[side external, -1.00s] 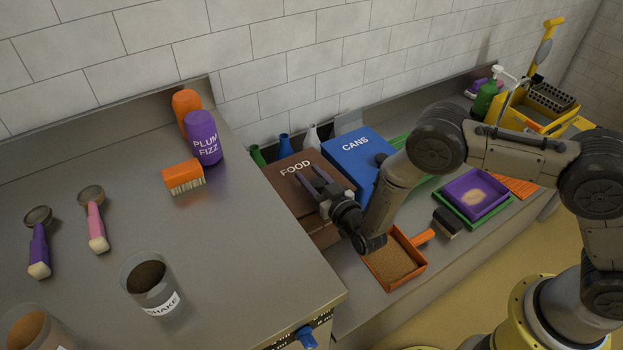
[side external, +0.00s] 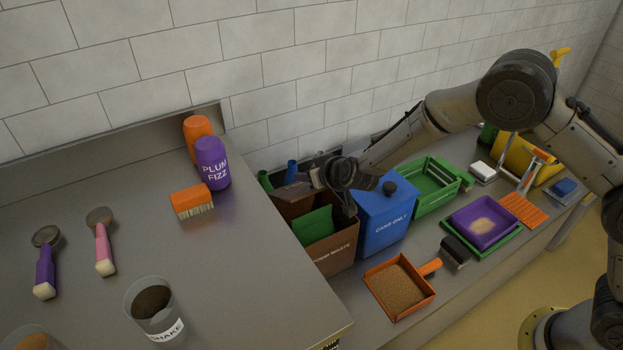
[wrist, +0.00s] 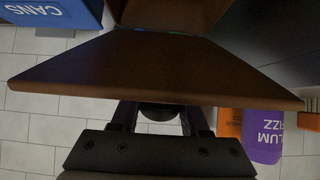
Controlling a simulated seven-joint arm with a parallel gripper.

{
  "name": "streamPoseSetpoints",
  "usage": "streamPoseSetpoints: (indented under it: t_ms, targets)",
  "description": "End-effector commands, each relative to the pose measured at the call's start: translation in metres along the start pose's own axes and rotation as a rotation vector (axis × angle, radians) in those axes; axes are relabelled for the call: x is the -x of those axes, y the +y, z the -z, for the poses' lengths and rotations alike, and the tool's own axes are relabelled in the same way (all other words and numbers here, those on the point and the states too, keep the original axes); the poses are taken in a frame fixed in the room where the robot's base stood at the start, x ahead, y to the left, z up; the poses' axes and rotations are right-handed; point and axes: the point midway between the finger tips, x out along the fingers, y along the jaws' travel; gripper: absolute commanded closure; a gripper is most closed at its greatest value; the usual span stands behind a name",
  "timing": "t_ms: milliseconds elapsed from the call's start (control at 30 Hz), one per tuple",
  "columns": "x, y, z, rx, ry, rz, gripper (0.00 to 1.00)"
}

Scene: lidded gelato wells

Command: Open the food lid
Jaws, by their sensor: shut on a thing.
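The brown food bin (side external: 332,252) stands left of the blue cans bin, its top open, with something green (side external: 314,222) inside. Its brown lid (side external: 292,192) is raised at the back of the bin, partly hidden by my gripper (side external: 318,178). In the wrist view the lid (wrist: 155,75) fills the middle as a wide brown panel. My gripper (wrist: 160,113) is shut on the lid's dark round knob (wrist: 160,112), between the two fingers.
The blue cans bin (side external: 385,222) is close on the right, with its lid down. A raised counter with a purple Plum Fizz bottle (side external: 211,165) and an orange brush (side external: 191,200) is on the left. An orange dustpan (side external: 399,287) lies in front. The tiled wall is behind.

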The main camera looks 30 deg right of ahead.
Motion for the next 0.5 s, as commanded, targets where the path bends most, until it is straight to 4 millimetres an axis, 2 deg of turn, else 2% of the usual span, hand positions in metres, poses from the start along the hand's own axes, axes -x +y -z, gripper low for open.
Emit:
streamPoseSetpoints:
  t_ms: [500]
  targets:
    - [-0.0019,0.0,0.0058,0.0,-0.038,-0.001,1.0]
